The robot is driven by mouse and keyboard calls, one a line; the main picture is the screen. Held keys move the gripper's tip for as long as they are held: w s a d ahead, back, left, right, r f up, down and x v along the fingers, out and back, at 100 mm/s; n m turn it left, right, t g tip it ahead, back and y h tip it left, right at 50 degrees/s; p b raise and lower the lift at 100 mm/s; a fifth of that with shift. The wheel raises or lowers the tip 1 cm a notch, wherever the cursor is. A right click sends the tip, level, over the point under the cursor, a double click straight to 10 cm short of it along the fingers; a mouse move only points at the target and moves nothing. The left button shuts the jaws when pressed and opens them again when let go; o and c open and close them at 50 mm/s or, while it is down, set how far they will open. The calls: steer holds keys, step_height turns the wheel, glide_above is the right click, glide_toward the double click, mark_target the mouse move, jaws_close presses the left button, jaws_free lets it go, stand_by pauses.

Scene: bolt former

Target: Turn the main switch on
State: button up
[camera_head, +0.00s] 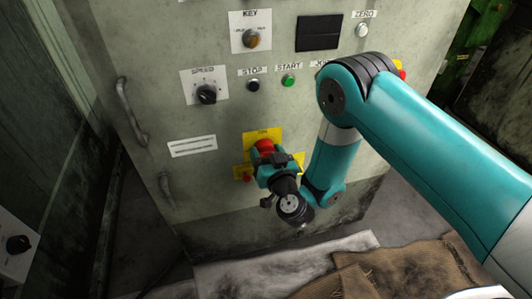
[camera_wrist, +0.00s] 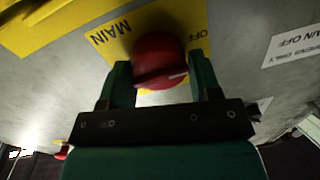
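The main switch is a red rotary knob (camera_wrist: 160,60) on a yellow plate (camera_wrist: 90,38) marked MAIN and OFF, on the front of the grey cabinet. In the head view the knob (camera_head: 265,146) shows just above my gripper (camera_head: 264,162). In the wrist view my gripper (camera_wrist: 160,85) has its two fingers apart, one on each side of the knob. I cannot tell whether either finger touches it. A pale mark shows on the knob's lower right edge. Part of the yellow plate is hidden behind my gripper in the head view.
Above the switch are a SPEED dial (camera_head: 206,94), a black STOP button (camera_head: 254,85), a green START button (camera_head: 289,80) and a KEY switch (camera_head: 251,38). A cabinet handle (camera_head: 131,112) stands out at left. Brown sacking (camera_head: 410,270) lies on the floor.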

steer(key=shift+d, duration=0.15)
steer(key=shift+c, duration=0.5)
steer(key=m+b, duration=0.1)
steer(key=m, duration=0.3)
steer(key=shift+f, duration=0.1)
steer(key=m+b, duration=0.1)
steer(key=m, duration=0.4)
steer(key=shift+f+m+t+b, duration=0.15)
steer(key=shift+m+t+b, duration=0.15)
steer(key=shift+b, duration=0.05)
steer(key=m+b, duration=0.1)
steer(key=m, duration=0.3)
steer(key=shift+f+m+h, duration=0.1)
steer(key=shift+m+h, duration=0.3)
steer(key=shift+m+b, duration=0.9)
steer(key=shift+m, duration=1.3)
steer(key=o, duration=0.9)
